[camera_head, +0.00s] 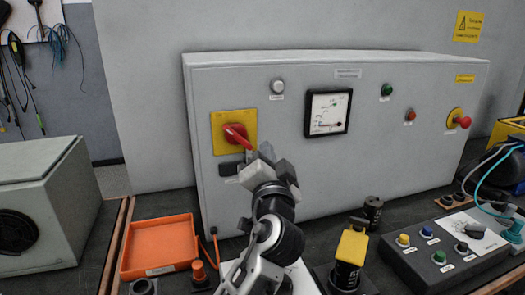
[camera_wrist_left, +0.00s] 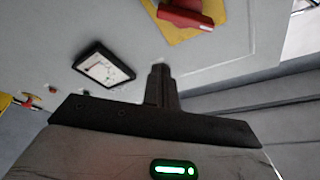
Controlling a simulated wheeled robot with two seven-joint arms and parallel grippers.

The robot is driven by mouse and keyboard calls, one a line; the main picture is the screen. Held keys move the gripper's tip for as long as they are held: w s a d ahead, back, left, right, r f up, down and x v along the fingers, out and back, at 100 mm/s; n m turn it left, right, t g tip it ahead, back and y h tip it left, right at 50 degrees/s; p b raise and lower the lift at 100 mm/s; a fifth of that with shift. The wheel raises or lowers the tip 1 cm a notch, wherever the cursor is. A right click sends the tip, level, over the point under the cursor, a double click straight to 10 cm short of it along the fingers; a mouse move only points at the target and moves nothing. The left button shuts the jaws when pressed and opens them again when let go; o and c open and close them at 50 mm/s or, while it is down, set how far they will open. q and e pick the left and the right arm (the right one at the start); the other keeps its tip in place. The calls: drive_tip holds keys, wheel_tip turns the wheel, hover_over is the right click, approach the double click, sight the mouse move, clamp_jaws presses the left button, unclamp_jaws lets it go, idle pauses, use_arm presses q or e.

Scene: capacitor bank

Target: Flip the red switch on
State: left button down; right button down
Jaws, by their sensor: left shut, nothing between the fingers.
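The red rotary switch (camera_head: 238,136) sits on a yellow plate (camera_head: 220,145) at the left of the grey cabinet's front. Its handle slants down to the right in the head view. The switch (camera_wrist_left: 185,14) is at the top edge of the left wrist view, partly cut off. My left gripper (camera_head: 252,158) is just below and right of the switch handle. Its fingers are shut and empty (camera_wrist_left: 160,75). In the wrist view the fingertips show below the handle with a gap in the picture; contact cannot be told from the head view. My right gripper is not in view.
The grey cabinet (camera_head: 370,170) also carries a meter (camera_head: 328,112), a white lamp (camera_head: 277,86), a green one (camera_head: 387,90) and a red mushroom button (camera_head: 461,120). An orange tray (camera_head: 160,245), a yellow-topped black part (camera_head: 351,248) and a button box (camera_head: 440,247) stand on the bench.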

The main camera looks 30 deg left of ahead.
sight(237, 136)
use_arm(q)
drive_tip(key=p+x, duration=0.2)
drive_tip(key=x, duration=0.7)
drive_tip(key=shift+s+a+f, duration=0.35)
drive_tip(key=shift+s+f, duration=0.3)
drive_tip(key=shift+f, duration=0.15)
drive_tip(key=shift+s+a+f, duration=0.35)
drive_tip(key=shift+s+f, duration=0.35)
drive_tip(key=shift+f, duration=0.05)
drive_tip(key=shift+w, duration=0.1)
drive_tip(key=shift+m, duration=0.5)
drive_tip(key=shift+f+h, duration=0.1)
drive_tip(key=shift+h, duration=0.3)
